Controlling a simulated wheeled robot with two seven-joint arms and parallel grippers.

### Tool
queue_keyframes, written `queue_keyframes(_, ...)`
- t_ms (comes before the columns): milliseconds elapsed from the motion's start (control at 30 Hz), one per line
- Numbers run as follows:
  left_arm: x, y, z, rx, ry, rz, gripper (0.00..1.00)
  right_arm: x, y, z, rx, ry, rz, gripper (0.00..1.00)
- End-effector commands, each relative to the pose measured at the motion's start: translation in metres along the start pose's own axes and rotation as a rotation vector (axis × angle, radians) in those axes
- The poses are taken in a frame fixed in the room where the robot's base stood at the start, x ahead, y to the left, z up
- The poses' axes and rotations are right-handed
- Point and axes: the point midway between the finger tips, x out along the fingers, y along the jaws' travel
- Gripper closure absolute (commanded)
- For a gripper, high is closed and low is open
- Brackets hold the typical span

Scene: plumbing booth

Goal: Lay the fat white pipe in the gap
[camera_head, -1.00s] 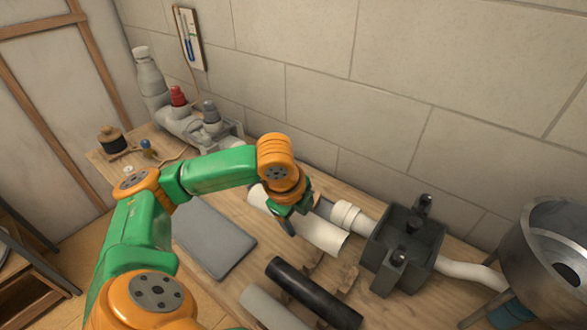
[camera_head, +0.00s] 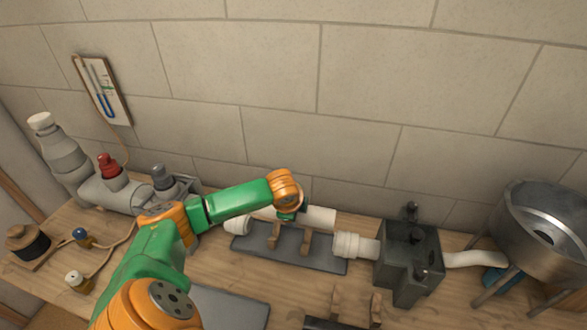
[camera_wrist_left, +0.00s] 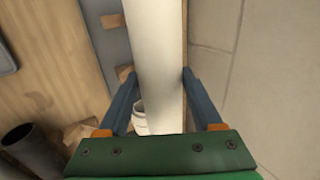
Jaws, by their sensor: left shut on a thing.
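The fat white pipe (camera_head: 322,217) is in my left gripper (camera_head: 290,212), lying lengthwise from left to right near the wall. In the left wrist view the pipe (camera_wrist_left: 158,50) runs between my left gripper's two blue fingers (camera_wrist_left: 158,85). The gap lies between a left white collar (camera_head: 237,226) and a right white collar (camera_head: 347,245), over a dark grey plate (camera_head: 320,263) with wooden supports (camera_head: 273,236). The pipe's right end shows higher in the picture than the right collar. The pipe's left part is partly hidden by my arm. My right gripper is not in view.
A dark grey box (camera_head: 405,260) stands right of the right collar, with a metal basin (camera_head: 545,225) beyond it. A grey pipe assembly with a red cap (camera_head: 108,165) stands at left. The tiled wall is close behind. A grey mat (camera_head: 230,308) lies in front.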

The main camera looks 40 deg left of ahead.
Motion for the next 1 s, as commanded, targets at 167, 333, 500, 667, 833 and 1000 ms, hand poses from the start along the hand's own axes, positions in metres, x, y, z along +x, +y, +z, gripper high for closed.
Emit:
queue_keyframes(167, 0.016, 0.009, 0.000, 0.000, 0.001, -0.002, 0.95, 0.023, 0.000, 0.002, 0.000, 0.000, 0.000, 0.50)
queue_keyframes(333, 0.027, 0.015, 0.000, 0.000, 0.000, 0.000, 0.95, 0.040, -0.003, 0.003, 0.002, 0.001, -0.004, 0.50)
queue_keyframes(500, 0.038, 0.021, 0.000, 0.001, 0.001, -0.001, 0.95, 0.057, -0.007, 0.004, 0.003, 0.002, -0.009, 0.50)
queue_keyframes(667, 0.047, 0.026, 0.000, 0.001, 0.000, -0.001, 0.95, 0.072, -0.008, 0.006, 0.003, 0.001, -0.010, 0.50)
queue_keyframes(833, 0.059, 0.033, 0.000, 0.000, 0.000, 0.002, 0.95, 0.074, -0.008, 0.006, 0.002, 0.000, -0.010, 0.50)
queue_keyframes(1000, 0.074, 0.040, 0.000, 0.000, 0.000, 0.002, 0.95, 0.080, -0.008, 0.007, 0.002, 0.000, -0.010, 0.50)
